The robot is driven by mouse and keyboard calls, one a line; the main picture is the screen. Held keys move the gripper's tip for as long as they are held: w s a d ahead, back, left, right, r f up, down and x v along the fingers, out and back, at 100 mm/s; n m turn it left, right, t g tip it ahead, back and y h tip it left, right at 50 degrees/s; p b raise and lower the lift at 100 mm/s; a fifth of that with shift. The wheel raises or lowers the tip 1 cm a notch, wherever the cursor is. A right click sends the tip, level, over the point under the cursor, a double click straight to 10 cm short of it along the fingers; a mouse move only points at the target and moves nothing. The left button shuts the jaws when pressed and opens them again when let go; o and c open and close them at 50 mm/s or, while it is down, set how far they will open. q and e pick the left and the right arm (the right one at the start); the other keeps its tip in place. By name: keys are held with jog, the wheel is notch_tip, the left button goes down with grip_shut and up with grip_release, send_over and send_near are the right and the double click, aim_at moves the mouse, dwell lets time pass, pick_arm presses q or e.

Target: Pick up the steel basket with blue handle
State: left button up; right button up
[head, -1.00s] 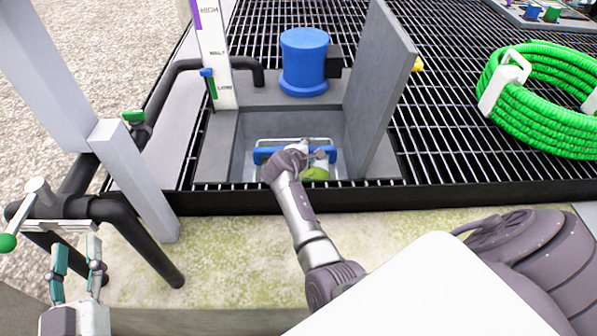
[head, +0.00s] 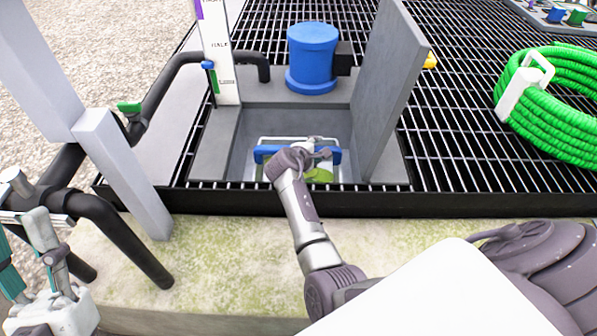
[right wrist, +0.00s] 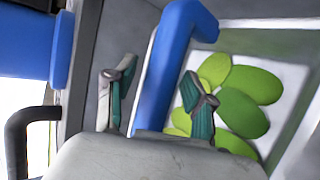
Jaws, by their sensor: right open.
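The steel basket (head: 266,140) sits inside a grey open well, its blue handle (head: 262,151) lying across the top. Green leaf-like pieces (right wrist: 240,112) show inside it in the right wrist view. My right gripper (head: 320,155) is over the handle in the head view. In the right wrist view, its open fingers (right wrist: 158,82) are on either side of the blue handle (right wrist: 168,65), with a gap visible; whether either finger touches it is unclear. My left gripper (head: 28,250) is at the lower left, its fingers apart and empty, away from the basket.
A raised grey lid (head: 388,80) stands at the well's right. A blue cylinder (head: 312,60) and a white gauge post (head: 220,65) stand behind. Black pipes (head: 120,235) and a grey post are at left. A green hose coil (head: 555,105) lies on the grating at right.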

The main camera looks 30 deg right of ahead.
grip_shut()
dwell(0.5)
